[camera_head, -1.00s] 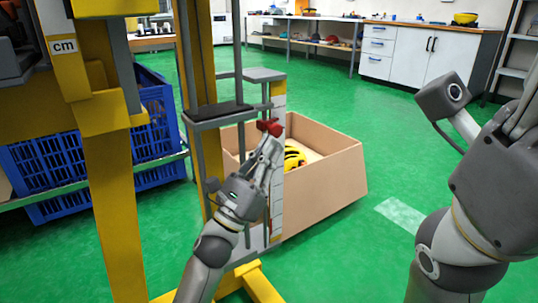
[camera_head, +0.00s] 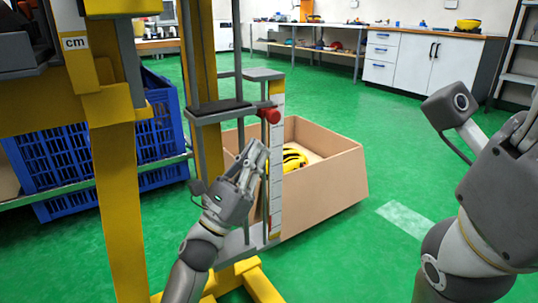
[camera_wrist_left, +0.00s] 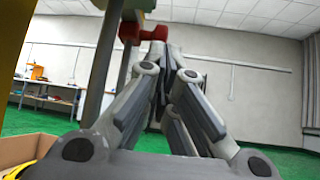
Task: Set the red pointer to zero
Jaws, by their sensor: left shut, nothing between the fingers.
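The red pointer (camera_head: 268,115) sits near the upper part of the upright white scale (camera_head: 277,160), level with the dark carriage (camera_head: 218,112) on the tower's rods. My left gripper (camera_head: 257,148) is just below the pointer in the head view, in front of the scale, shut and empty. In the left wrist view the red pointer (camera_wrist_left: 131,33) shows just beyond the tips of my left gripper (camera_wrist_left: 158,52). I cannot tell whether they touch. The scale's marks are too small to read. My right gripper (camera_head: 522,130) is cut off at the right edge.
A brown open box (camera_head: 325,185) with a yellow and black thing (camera_head: 293,160) in it stands behind the scale. A blue crate (camera_head: 60,165) is on the left behind the yellow frame (camera_head: 115,190). Green floor is clear towards the back cabinets (camera_head: 412,62).

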